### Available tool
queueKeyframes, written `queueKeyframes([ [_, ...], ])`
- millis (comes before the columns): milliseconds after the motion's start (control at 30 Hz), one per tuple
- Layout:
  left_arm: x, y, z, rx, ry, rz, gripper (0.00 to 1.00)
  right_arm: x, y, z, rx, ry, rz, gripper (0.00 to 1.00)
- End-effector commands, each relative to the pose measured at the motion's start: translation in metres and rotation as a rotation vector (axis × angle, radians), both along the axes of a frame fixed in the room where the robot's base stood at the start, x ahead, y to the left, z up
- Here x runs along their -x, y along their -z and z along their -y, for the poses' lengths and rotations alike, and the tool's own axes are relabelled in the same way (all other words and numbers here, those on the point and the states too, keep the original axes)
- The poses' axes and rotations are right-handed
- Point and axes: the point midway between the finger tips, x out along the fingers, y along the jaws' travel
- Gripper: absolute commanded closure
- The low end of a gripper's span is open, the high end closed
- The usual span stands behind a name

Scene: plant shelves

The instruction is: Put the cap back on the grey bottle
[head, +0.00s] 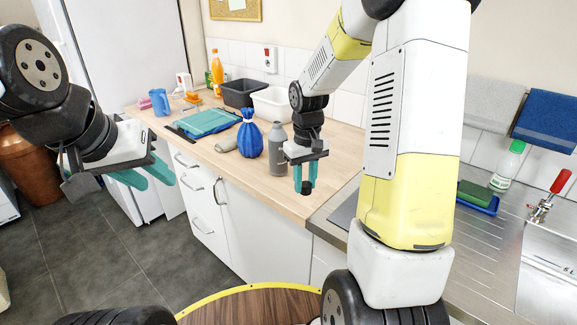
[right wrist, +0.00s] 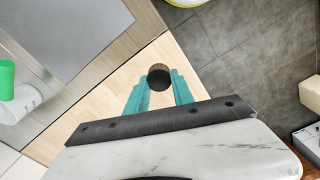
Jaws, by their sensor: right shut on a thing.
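The grey bottle (head: 278,152) stands upright on the wooden counter; its narrow top shows no dark cap. My right gripper (head: 305,186) is shut on a small dark cap (head: 306,187), held between its teal fingertips to the right of and in front of the bottle. The cap also shows in the right wrist view (right wrist: 159,77), between the fingers, with counter beneath; the bottle is not seen there. My left gripper (head: 157,184) hangs in front of the drawers at the left, its teal fingers apart and empty.
A blue tied bag (head: 250,135) stands close left of the bottle, with a grey-green rolled item (head: 226,145) beside it. Black (head: 242,93) and white (head: 272,104) tubs stand behind. The steel sink unit (head: 490,240) lies right. Counter in front of the bottle is narrow but clear.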

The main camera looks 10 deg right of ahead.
Motion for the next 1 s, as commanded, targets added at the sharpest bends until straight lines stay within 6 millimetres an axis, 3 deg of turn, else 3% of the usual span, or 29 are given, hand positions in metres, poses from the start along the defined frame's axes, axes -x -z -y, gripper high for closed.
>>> queueKeyframes([
  [200,0.000,0.000,0.000,0.000,0.000,0.000,0.64,0.056,-0.006,0.008,0.000,0.000,0.002,1.00],
  [400,0.000,0.000,0.000,0.000,0.000,0.000,0.64,0.085,-0.008,0.012,0.001,0.001,0.001,1.00],
  [600,0.000,0.000,0.000,0.000,0.000,0.000,0.64,0.094,-0.009,0.014,0.000,0.000,0.001,1.00],
  [1000,0.000,0.000,0.000,0.000,0.000,0.000,0.64,0.094,-0.009,0.013,0.000,0.000,0.001,1.00],
])
